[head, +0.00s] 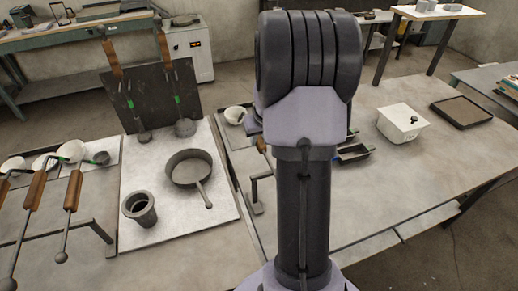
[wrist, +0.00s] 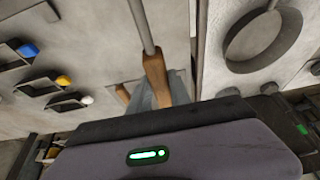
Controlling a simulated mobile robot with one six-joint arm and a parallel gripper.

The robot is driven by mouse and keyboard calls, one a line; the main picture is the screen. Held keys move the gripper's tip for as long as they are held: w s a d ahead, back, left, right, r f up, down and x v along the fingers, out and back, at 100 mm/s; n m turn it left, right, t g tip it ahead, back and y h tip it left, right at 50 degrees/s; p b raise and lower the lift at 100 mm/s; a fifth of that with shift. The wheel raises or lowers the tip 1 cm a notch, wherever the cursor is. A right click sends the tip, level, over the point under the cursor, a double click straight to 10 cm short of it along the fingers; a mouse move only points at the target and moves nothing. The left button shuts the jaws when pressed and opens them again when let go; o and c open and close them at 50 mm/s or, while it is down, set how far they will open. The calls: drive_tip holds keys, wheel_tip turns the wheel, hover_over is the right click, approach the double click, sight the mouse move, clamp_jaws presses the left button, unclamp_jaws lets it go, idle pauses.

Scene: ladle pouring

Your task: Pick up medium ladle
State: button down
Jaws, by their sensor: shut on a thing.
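In the wrist view my gripper (wrist: 160,96) is shut on the wooden handle of a ladle (wrist: 154,72). Its grey metal shaft runs up out of the top of the picture, so its bowl is hidden and I cannot tell its size there. In the head view my arm hides my gripper; a short wooden handle (head: 261,145) shows just left of the arm. Two more wooden-handled tools (head: 112,55) (head: 164,48) lean on a dark board.
A grey pan (head: 188,168) and a dark cup (head: 139,208) stand on a pale board (head: 180,225) left of my arm. A white lidded box (head: 402,125) and a dark tray (head: 461,111) stand right. The right table's front is clear.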

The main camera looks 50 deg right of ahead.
drive_tip(key=shift+r, duration=0.15)
idle(0.7)
wheel_tip(320, 180, up, 3)
drive_tip(key=shift+r+p, duration=0.1)
drive_tip(key=shift+p, duration=1.05)
drive_tip(key=shift+a+r, duration=0.1)
drive_tip(key=shift+r, duration=0.1)
drive_tip(key=s+a+r+b, duration=0.1)
drive_tip(key=s+a, duration=0.2)
drive_tip(key=a, duration=1.2)
drive_tip(key=shift+s+a, duration=0.2)
drive_tip(key=shift+r, duration=0.1)
